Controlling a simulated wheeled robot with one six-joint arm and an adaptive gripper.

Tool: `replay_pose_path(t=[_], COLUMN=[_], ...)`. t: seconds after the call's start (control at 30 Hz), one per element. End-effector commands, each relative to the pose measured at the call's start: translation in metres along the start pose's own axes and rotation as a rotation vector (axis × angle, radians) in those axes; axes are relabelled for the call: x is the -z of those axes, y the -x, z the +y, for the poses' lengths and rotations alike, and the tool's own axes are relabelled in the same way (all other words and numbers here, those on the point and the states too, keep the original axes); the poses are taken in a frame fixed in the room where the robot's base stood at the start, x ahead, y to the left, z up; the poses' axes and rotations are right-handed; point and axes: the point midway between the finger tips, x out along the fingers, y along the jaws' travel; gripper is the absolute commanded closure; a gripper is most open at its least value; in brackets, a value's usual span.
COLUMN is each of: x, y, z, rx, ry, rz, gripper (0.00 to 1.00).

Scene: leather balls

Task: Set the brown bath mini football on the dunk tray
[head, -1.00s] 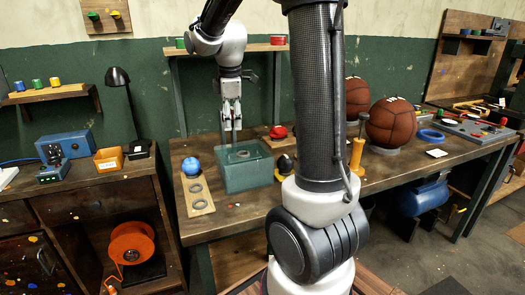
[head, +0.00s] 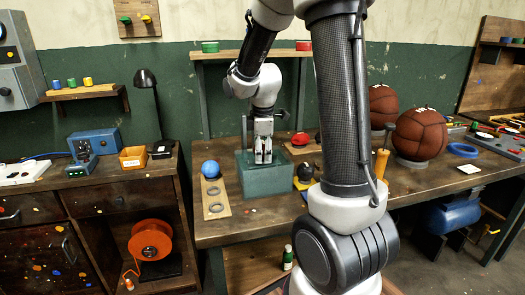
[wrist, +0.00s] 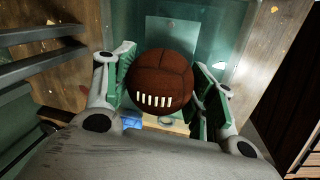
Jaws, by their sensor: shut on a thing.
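The brown mini football (wrist: 158,80), with white laces, is between the green-padded fingers of my gripper (wrist: 160,92) in the wrist view. The fingers are shut on its sides. In the head view my gripper (head: 263,160) points down at the teal see-through bath (head: 262,184), its fingertips around rim height; I cannot make out the ball there. A wooden board with grey rings (head: 214,187), likely the dunk tray, lies just left of the bath. A blue ball (head: 210,169) sits at its far end, and two rings show empty.
A dark object with a yellow part (head: 304,175) and a red object (head: 300,139) stand right of the bath. A shelf (head: 235,55) spans behind my arm. Large brown balls (head: 420,133) stand further right. A desk lamp (head: 146,80) is at left.

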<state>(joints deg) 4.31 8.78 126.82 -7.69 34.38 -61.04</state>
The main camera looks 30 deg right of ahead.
Motion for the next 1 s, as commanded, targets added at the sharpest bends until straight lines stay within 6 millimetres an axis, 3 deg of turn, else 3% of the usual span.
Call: replay_pose_path(t=[0.27,0.3,0.4,0.77,1.0], x=[0.0,0.0,0.0,0.0,0.001], y=[-0.002,-0.002,-0.002,0.001,0.038], z=[0.0,0.0,0.0,0.001,0.002], rx=[0.0,-0.001,-0.001,-0.002,-0.006], ry=[0.0,0.0,0.0,0.0,0.001], rz=[0.0,0.0,0.0,0.0,0.002], gripper=[0.71,0.41,0.23,0.23,0.23])
